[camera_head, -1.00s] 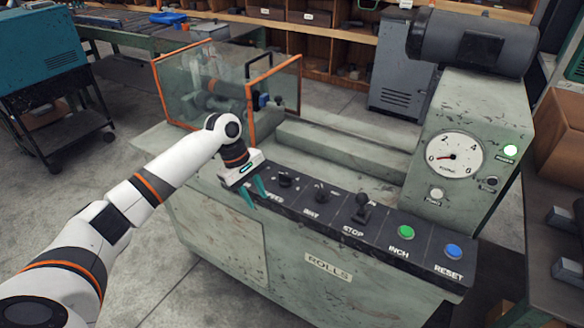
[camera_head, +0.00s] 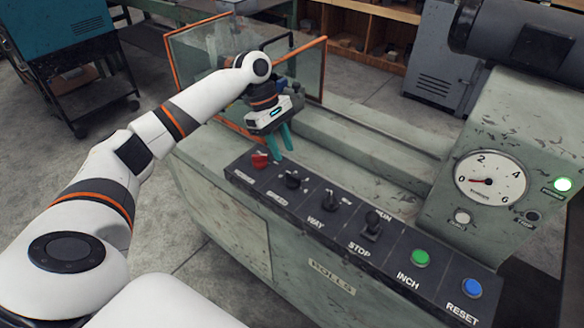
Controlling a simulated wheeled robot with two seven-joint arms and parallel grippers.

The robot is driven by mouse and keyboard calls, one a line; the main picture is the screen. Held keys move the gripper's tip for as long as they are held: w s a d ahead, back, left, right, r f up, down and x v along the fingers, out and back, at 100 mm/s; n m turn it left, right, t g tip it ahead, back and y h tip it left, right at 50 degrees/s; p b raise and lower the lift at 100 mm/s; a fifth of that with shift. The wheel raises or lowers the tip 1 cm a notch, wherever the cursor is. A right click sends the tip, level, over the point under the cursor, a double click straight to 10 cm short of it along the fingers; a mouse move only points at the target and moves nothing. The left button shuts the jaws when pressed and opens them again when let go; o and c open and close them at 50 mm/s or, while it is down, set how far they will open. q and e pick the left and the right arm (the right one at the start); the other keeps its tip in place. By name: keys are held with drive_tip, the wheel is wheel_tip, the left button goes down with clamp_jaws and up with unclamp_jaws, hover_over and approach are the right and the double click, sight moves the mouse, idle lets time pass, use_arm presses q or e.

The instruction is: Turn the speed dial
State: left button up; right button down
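The speed dial (camera_head: 292,180) is a small black knob on the dark control strip (camera_head: 328,238), with a worn label in front of it that seems to read SPEED. My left gripper (camera_head: 284,154) is above the back edge of the strip, just behind and slightly left of the dial. Its two teal fingers point down with a gap between them and nothing visible in it. The fingers look apart from the dial. My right gripper is not in view.
A red knob (camera_head: 260,160) sits left of the dial. A black switch (camera_head: 330,200), a lever (camera_head: 372,225), a green button (camera_head: 420,258) and a blue button (camera_head: 471,288) line the strip. An orange-framed clear guard (camera_head: 312,72) stands behind my gripper. A gauge (camera_head: 490,180) is at right.

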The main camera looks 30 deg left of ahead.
sight(293, 175)
use_arm(q)
drive_tip(key=x, duration=0.7)
drive_tip(key=shift+w+d+f, duration=0.1)
drive_tip(key=shift+w+f, duration=0.05)
drive_tip(key=shift+f, duration=0.2)
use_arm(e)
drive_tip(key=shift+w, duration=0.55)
use_arm(q)
clamp_jaws()
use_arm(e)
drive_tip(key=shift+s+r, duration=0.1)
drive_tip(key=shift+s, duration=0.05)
